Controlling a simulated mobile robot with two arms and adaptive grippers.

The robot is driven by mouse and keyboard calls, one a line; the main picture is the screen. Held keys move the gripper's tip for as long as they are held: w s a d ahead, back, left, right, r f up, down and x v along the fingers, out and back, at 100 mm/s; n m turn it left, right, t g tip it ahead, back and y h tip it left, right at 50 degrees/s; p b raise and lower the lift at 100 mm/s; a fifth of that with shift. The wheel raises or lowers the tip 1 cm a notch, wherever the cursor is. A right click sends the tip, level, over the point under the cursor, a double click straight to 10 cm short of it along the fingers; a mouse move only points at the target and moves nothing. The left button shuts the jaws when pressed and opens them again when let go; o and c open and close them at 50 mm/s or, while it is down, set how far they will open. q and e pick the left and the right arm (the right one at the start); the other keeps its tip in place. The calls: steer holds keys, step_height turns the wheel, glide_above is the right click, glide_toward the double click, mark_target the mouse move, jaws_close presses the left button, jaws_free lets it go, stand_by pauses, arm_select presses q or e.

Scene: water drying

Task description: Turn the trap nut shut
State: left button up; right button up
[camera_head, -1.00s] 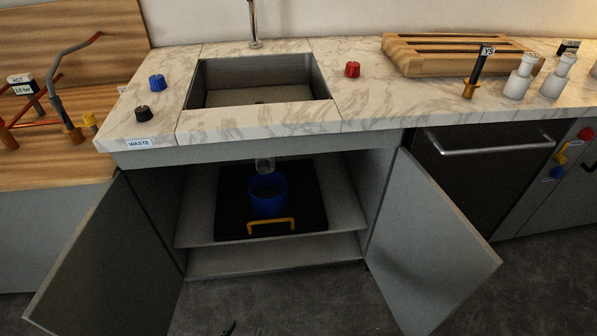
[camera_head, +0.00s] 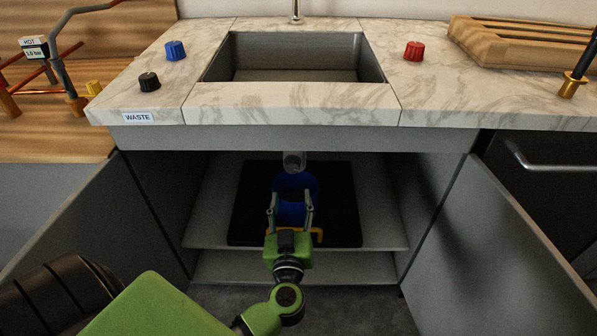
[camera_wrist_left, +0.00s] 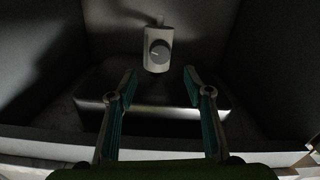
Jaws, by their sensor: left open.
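A grey trap (camera_head: 293,161) hangs under the sink inside the open cabinet. In the left wrist view the trap (camera_wrist_left: 151,61) is a pale cylinder with a dark round nut (camera_wrist_left: 160,51) on its face, bearing a light mark. My left gripper (camera_head: 291,194) reaches into the cabinet in front of a blue bucket (camera_head: 296,185), partly covering it. In the left wrist view the gripper (camera_wrist_left: 160,75) is open and empty, its fingers spread. The nut shows beyond the gap between the fingertips, apart from them. My right gripper is out of view.
The cabinet doors stand open at left and right (camera_head: 500,245). The marble counter (camera_head: 300,96) and sink (camera_head: 290,75) are above.

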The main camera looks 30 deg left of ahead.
mark_target(292, 170)
arm_select(q)
steer(key=b+x, duration=0.1)
steer(key=x, duration=0.5)
steer(key=shift+f, duration=0.1)
steer(key=b+x, duration=0.1)
steer(key=x, duration=0.3)
steer(key=shift+w+a, duration=0.35)
steer(key=shift+w, duration=0.25)
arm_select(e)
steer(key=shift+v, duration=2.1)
arm_select(q)
steer(key=c, duration=1.1)
